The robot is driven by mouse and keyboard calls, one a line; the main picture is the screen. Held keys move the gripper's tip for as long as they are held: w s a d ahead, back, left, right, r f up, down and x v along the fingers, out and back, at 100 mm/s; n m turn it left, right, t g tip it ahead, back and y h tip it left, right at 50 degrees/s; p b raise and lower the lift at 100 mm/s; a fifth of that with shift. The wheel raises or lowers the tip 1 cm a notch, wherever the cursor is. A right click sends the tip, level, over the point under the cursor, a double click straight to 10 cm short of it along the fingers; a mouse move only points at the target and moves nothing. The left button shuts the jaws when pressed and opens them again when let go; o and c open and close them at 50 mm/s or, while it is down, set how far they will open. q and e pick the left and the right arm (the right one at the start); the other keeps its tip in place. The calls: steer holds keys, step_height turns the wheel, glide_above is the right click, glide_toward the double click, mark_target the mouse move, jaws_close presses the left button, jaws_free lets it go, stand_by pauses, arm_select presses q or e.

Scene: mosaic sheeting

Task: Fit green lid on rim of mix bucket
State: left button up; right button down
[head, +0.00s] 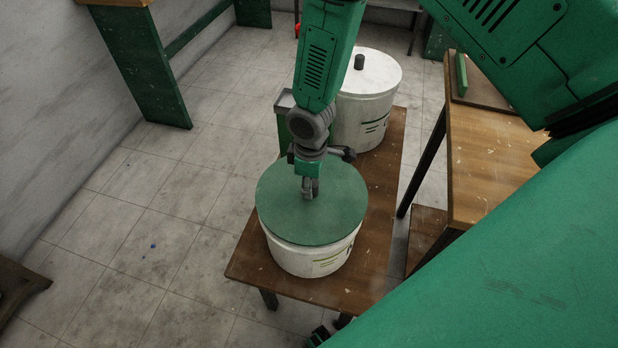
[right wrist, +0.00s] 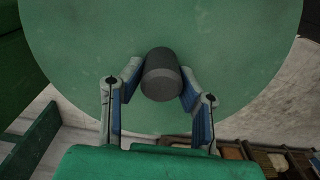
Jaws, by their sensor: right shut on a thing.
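The round green lid (head: 285,217) covers the top of the white mix bucket (head: 312,262) at the front of the low wooden table. The lid looks about level and hides the bucket's rim. I cannot tell whether it rests on the rim or hangs just above it. My right gripper (head: 310,190) points down at the lid's middle. In the right wrist view its two fingers (right wrist: 161,84) are shut on the dark grey knob (right wrist: 162,72) of the green lid (right wrist: 90,65). My left gripper is not in view.
A second white bucket (head: 362,115) with a white lid and dark knob stands behind on the same low table (head: 383,205). A taller wooden table (head: 490,165) is at the right. A grey wall (head: 60,110) is at the left, with open tiled floor (head: 150,225) between.

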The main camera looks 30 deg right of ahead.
steer(key=shift+f+b, duration=0.75)
steer(key=shift+f, duration=0.65)
steer(key=c, duration=1.1)
jaws_free()
steer(key=shift+r, duration=0.25)
step_height(320, 180, up, 11)
steer(key=shift+d+r, duration=0.1)
steer(key=shift+r, duration=0.1)
